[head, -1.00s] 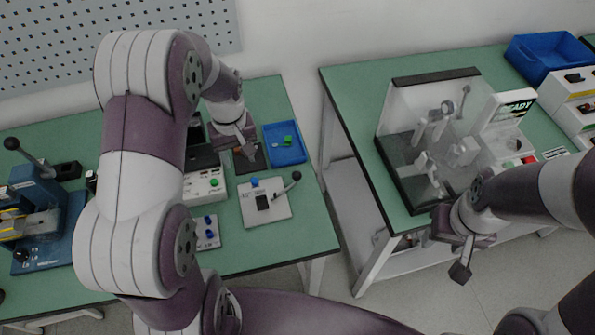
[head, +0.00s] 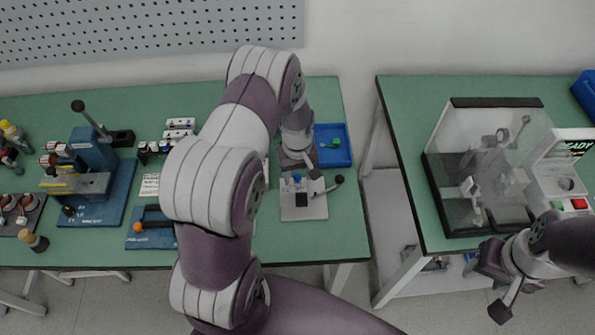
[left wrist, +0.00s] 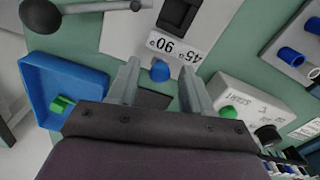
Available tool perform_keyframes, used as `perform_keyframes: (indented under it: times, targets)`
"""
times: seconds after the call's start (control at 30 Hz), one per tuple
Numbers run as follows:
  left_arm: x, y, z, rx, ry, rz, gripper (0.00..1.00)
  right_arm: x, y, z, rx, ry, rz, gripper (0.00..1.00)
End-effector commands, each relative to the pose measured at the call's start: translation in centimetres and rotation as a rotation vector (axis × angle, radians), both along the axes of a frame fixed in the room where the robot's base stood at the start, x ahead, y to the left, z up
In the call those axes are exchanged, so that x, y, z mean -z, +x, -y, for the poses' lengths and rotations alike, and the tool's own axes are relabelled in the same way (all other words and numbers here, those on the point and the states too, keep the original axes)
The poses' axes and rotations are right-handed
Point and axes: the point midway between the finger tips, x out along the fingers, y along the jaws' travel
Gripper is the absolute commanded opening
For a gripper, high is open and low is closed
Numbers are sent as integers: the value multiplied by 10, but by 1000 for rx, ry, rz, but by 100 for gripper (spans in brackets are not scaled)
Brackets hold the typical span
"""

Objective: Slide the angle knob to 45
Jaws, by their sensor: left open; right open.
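The angle fixture is a white plate (head: 290,210) on the left green table, with a black block and a side lever. Its blue angle knob (head: 297,177) also shows in the left wrist view (left wrist: 160,71), near the printed 90 and 45 labels (left wrist: 176,49), closer to the 90. My left gripper (left wrist: 160,67) is open, its two fingers apart on either side of the knob; I cannot tell whether either touches it. In the head view my left gripper (head: 309,172) is over the plate's far edge. My right gripper (head: 503,300) is open and empty, in front of the right table.
A blue tray (head: 344,157) with a green part lies just behind the fixture. The lever's black ball (head: 339,179) sticks out on the fixture's right. A white START box (left wrist: 238,98) is beside the gripper. A clear-covered machine (head: 490,170) stands on the right table.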

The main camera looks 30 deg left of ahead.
Motion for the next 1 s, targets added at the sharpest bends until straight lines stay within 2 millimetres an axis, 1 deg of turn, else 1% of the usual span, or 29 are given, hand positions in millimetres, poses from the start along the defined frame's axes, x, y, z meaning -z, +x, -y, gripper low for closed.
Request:
perform_keyframes:
  times: [0.17,0.27,0.3,0.33,0.53,0.73,0.97,1.0]
  targets:
    - [0,0,0,0,0,0,49,0,0,0,0,0,0,50]
    - [0,0,0,0,0,0,20,0,0,0,0,0,0,50]
    - [0,0,0,0,0,0,7,0,0,0,0,0,0,50]
    - [0,0,0,0,0,0,0,0,0,0,0,0,0,50]
    - [-1,-2,-3,0,0,-1,0,-1,0,0,0,0,0,50]
    - [-1,-14,-23,-2,-1,-1,0,-5,0,0,0,0,0,50]
    - [-1,-15,-25,0,1,-1,0,-4,0,0,0,0,0,50]
    - [-1,-15,-25,0,1,-1,29,-4,0,0,0,0,0,50]
